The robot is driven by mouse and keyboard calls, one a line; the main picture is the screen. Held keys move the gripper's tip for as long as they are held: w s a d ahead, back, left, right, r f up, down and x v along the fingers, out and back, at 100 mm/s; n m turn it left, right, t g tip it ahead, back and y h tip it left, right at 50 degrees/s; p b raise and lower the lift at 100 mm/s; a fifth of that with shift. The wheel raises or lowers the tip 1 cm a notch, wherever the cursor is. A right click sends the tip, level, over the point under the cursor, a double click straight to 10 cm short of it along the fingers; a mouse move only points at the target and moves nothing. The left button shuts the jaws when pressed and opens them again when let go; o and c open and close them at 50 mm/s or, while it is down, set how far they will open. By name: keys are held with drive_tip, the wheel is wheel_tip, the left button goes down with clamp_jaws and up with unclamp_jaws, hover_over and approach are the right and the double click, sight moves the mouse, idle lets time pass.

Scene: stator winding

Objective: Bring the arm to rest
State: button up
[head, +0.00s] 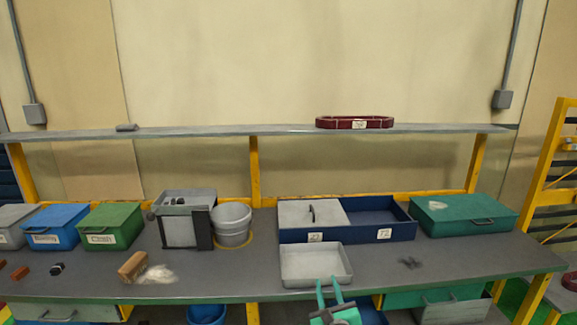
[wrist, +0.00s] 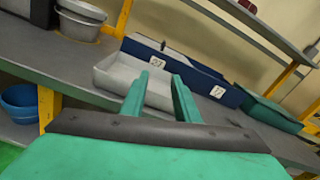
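My gripper (head: 329,292) shows at the bottom of the head view, in front of the bench and a grey open tray. In the wrist view its two green fingers (wrist: 158,92) stand apart with nothing between them. The grey tray (head: 316,284) looks empty and sits at the front of the dark bench (head: 220,284). In the wrist view the tray (wrist: 112,84) lies beyond the fingertips. I cannot tell the exact gap between fingers and bench edge.
A blue two-part box (head: 350,234) stands behind the tray, with a green case (head: 463,214) to its right. Buckets (head: 231,223) and lidded blue and green boxes (head: 110,225) stand left. A shelf (head: 220,131) above holds a dark red coil (head: 355,122). A wooden brush (head: 133,266) lies front left.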

drive_tip(key=s+f+n+g+h, duration=0.1)
drive_tip(key=s+f+n, duration=0.75)
drive_tip(key=s, duration=0.55)
drive_tip(key=s+f+n+g+h, duration=0.1)
drive_tip(key=s+f+n, duration=0.7)
drive_tip(key=s, duration=0.5)
drive_tip(key=s+a+r+n, duration=0.2)
drive_tip(key=s+a+n, duration=0.2)
drive_tip(key=s, duration=0.6)
drive_tip(key=s+a+r+n, duration=0.1)
drive_tip(key=s+a+n, duration=0.3)
drive_tip(key=s, duration=0.6)
drive_tip(key=s+a+r+n+y, duration=0.1)
drive_tip(key=s+a+r+n, duration=0.1)
drive_tip(key=s+n, duration=0.5)
drive_tip(key=s+a, duration=0.1)
drive_tip(key=s, duration=0.2)
drive_tip(key=shift+a+r+n, duration=0.35)
drive_tip(key=shift+a, duration=0.05)
drive_tip(key=shift+s+d, duration=0.1)
